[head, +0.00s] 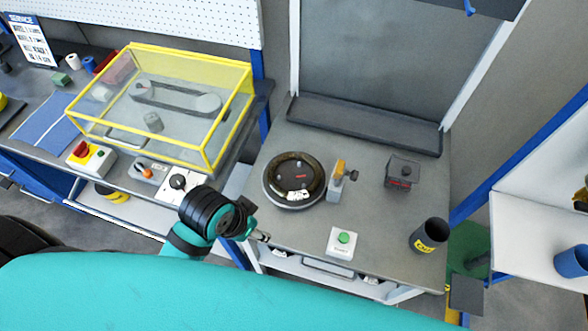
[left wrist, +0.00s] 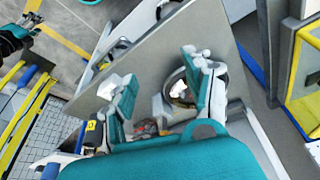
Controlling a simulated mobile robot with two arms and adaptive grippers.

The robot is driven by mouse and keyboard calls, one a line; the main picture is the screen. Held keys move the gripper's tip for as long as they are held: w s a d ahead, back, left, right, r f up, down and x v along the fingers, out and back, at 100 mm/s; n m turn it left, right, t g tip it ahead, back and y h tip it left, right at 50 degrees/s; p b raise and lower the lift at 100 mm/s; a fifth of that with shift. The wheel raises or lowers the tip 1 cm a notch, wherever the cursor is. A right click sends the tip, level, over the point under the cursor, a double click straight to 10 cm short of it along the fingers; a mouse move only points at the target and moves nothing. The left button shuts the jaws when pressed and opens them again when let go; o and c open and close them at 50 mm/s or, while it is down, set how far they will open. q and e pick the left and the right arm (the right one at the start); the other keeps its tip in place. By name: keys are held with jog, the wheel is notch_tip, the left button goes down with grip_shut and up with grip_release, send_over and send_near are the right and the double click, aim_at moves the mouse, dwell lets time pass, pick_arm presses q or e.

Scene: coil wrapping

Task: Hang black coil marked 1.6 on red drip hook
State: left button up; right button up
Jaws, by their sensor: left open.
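A dark ring-shaped coil (head: 310,160) lies on a round turntable on the grey bench; its marking cannot be read. The turntable and ring show partly behind a finger in the left wrist view (left wrist: 176,80). My left gripper (head: 260,237) is at the bench's front left edge, short of the turntable, mostly hidden by its own arm. In the left wrist view my left gripper (left wrist: 158,68) has its two teal fingers wide apart with nothing between them. I cannot make out a red drip hook.
A tan-and-grey clamp (head: 338,178) stands right of the turntable. A black box (head: 402,171), a green button box (head: 342,242) and a black cup (head: 430,235) stand farther right. A yellow-framed clear guard (head: 205,155) covers the left bench. A blue hook (head: 469,6) hangs above.

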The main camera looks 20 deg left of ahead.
pick_arm(q)
jog(key=w+d+r+m+g, duration=0.1)
jog(key=w+d+m+g, duration=0.1)
jog(key=w+d+m, duration=0.45)
notch_tip(320, 180, up, 5)
jog(key=m+g+y, duration=0.1)
jog(key=m+y, duration=0.1)
jog(key=m, duration=0.4)
send_over(289, 193)
notch_tip(289, 193, down, 10)
jog(key=b, duration=0.2)
jog(key=shift+s+r+b, duration=0.1)
jog(key=shift+r+b, duration=0.1)
jog(key=shift+b, duration=0.2)
jog(key=shift+f+p, duration=0.35)
jog(key=shift+f, duration=0.75)
jog(key=shift+a+f+p, duration=0.1)
jog(key=shift+f+p, duration=0.1)
jog(key=shift+p, duration=0.1)
notch_tip(289, 193, down, 4)
jog(key=shift+f+p, duration=0.2)
jog(key=shift+p, duration=0.6)
jog(key=shift+f, duration=0.25)
grip_shut()
pick_arm(e)
jog(key=shift+s+d, duration=0.15)
jog(key=shift+d, duration=0.25)
pick_arm(q)
jog(key=shift+r+m, duration=0.1)
jog(key=shift+m, duration=0.15)
